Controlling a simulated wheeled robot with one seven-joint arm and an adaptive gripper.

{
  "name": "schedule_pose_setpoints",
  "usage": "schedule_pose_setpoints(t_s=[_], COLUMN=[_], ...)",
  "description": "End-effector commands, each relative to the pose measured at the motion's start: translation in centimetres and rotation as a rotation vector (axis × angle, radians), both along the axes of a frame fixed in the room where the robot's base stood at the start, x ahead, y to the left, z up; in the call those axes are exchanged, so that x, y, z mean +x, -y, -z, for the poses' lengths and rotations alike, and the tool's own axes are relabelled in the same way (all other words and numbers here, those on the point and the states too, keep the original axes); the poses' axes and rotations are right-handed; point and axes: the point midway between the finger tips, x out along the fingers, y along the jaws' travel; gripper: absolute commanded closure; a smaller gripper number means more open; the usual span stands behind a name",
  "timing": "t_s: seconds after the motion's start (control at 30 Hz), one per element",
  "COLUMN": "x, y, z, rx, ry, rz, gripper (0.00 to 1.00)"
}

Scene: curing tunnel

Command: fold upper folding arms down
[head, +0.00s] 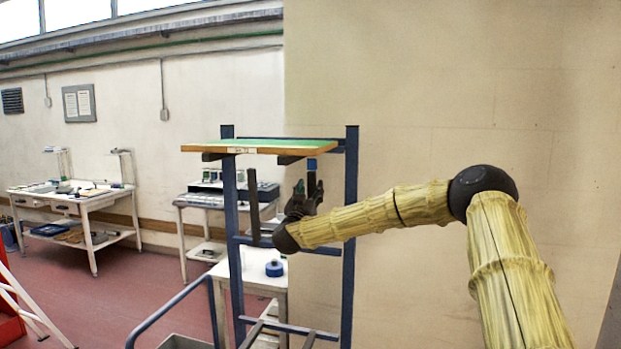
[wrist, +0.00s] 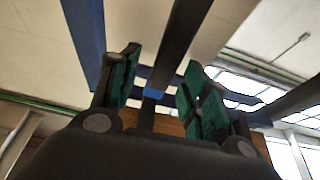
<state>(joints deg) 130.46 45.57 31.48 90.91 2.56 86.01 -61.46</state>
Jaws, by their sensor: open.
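The blue rack (head: 351,230) stands in the middle of the head view. Dark arms (head: 215,157) stick out under its green-topped board (head: 260,146). Below the board, one dark bar (head: 254,200) stands upright at the left; a blue-tipped piece (head: 312,164) shows at the right, beside my gripper. My gripper (head: 305,188) points up below the board, open. In the wrist view, its green-padded fingers (wrist: 160,95) are spread, and a dark bar (wrist: 186,35) shows in the gap between them. Whether it touches either finger cannot be told.
Lower dark arms (head: 311,338) extend from the rack's foot. A white table (head: 232,266) with a blue round item (head: 274,268) stands behind. A blue rail (head: 170,304) is at front left. Workbenches (head: 85,207) line the left wall; red floor (head: 130,290) lies open between.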

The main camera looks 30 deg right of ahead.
Motion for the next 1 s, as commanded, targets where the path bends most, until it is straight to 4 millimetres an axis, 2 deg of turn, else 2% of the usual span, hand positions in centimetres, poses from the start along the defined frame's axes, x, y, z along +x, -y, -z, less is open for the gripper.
schedule_pose_setpoints(t_s=[0.03, 0.33, 0.77, 1.0], x=[0.6, 2.8, 3.4, 3.4], y=[0.5, 2.9, 3.2, 3.2], z=[-0.7, -1.8, -2.0, -2.0], rx=[-0.001, 0.000, -0.001, -0.001], ry=[0.001, 0.000, 0.000, 0.001], rz=[0.001, -0.002, -0.006, -0.005], gripper=[0.54, 0.54, 0.54, 0.95])
